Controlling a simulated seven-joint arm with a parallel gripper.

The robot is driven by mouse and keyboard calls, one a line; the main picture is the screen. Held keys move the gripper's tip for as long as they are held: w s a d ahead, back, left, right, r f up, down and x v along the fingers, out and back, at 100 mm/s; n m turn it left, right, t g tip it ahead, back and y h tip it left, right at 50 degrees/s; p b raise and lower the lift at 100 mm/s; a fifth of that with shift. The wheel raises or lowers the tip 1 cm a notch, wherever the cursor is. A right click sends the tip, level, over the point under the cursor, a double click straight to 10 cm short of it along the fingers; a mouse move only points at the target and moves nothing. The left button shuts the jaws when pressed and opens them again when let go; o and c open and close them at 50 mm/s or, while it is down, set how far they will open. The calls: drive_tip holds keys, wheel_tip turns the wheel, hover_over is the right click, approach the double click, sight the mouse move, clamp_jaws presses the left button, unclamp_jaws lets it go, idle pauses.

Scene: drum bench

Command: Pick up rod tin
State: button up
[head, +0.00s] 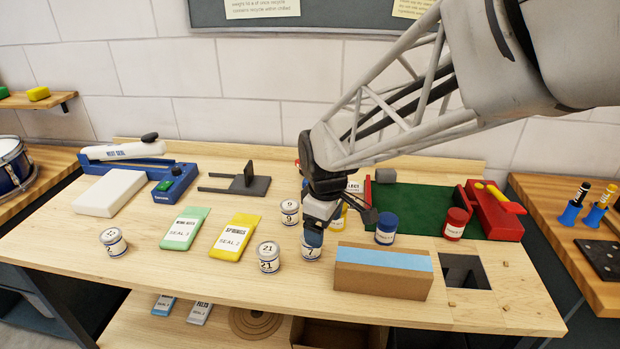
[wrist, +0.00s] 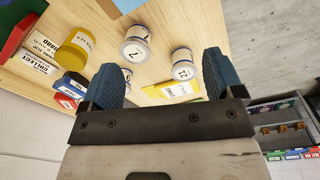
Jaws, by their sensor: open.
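Several tins stand on the bench; I cannot read which one is marked as the rod tin. My gripper (head: 314,228) is open and points down just above a white tin numbered 7 (head: 311,252). In the wrist view the blue fingers (wrist: 162,78) are apart with nothing between them, and the 7 tin (wrist: 137,45) lies beyond them. A tin numbered 21 (head: 268,258) stands to the left, and a tin numbered 9 (head: 289,212) behind. A yellow tin (head: 338,220) is partly hidden by my gripper. A blue tin (head: 386,228) and a red tin (head: 455,223) stand to the right.
A cardboard box with a blue top (head: 384,272) stands close in front, right of the gripper. A square hole (head: 466,271) lies right of it. Green and yellow packets (head: 235,237) lie left. A green mat (head: 422,205) and a red device (head: 495,212) are at the back right.

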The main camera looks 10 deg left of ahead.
sight(268, 248)
drive_tip(key=a+f+n, duration=0.2)
drive_tip(key=a, duration=0.2)
drive_tip(key=w+a+f+n, duration=0.1)
drive_tip(key=a+f+n, duration=0.1)
drive_tip(key=a, duration=0.3)
drive_tip(key=w+a+f+n, duration=0.1)
drive_tip(key=a+f, duration=0.3)
drive_tip(key=shift+w+a+n+g, duration=0.25)
drive_tip(key=shift+a+n+g, duration=0.15)
drive_tip(key=shift+f, duration=1.25)
drive_tip(key=shift+s+f, duration=0.1)
drive_tip(key=shift+f, duration=2.5)
drive_tip(key=c, duration=1.1)
